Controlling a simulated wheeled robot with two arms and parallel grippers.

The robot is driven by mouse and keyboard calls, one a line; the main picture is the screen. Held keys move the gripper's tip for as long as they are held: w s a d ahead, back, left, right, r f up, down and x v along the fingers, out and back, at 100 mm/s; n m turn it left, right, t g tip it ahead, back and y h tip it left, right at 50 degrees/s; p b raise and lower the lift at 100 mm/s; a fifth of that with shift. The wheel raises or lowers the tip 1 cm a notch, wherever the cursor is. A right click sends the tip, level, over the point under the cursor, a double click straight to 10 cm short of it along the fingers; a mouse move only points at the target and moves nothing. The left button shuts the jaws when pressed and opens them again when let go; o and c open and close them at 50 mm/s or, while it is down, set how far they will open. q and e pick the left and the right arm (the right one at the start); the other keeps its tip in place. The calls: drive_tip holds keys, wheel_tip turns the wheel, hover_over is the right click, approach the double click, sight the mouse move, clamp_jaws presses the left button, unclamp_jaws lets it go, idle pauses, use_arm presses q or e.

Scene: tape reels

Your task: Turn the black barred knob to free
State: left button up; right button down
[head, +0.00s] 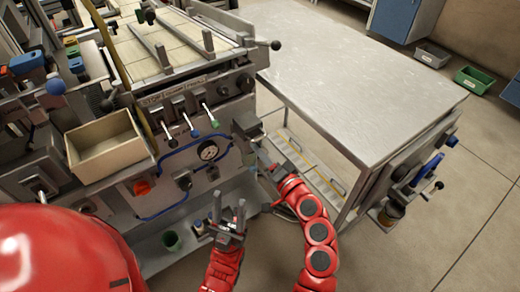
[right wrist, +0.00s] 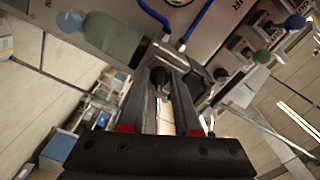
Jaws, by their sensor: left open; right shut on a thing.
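The black barred knob (right wrist: 160,80) shows in the right wrist view as a dark piece between my right fingertips, at the machine's panel; its bar and markings are mostly hidden. My right gripper (right wrist: 165,98) is shut on it. In the head view my right gripper (head: 259,152) is at the right end of the machine front, just below a black block (head: 246,123), and hides the knob. My left gripper (head: 229,213) is open and empty, in front of the machine's lower shelf.
The machine front carries a round gauge (head: 208,151), a blue hose (head: 170,155), a red knob (head: 142,187) and several small levers. An open box (head: 105,148) stands at left. A metal table (head: 350,75) stands at right. The floor at lower right is clear.

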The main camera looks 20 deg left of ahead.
drive_tip(key=m+p, duration=0.2)
drive_tip(key=m, duration=0.3)
drive_tip(key=shift+r, duration=0.1)
idle(0.4)
drive_tip(key=c, duration=0.6)
unclamp_jaws()
drive_tip(key=shift+c, duration=0.2)
drive_tip(key=v, duration=1.7)
drive_tip(key=shift+d+b, duration=0.2)
drive_tip(key=shift+b, duration=0.15)
drive_tip(key=shift+s, duration=0.15)
drive_tip(key=shift+d, duration=0.1)
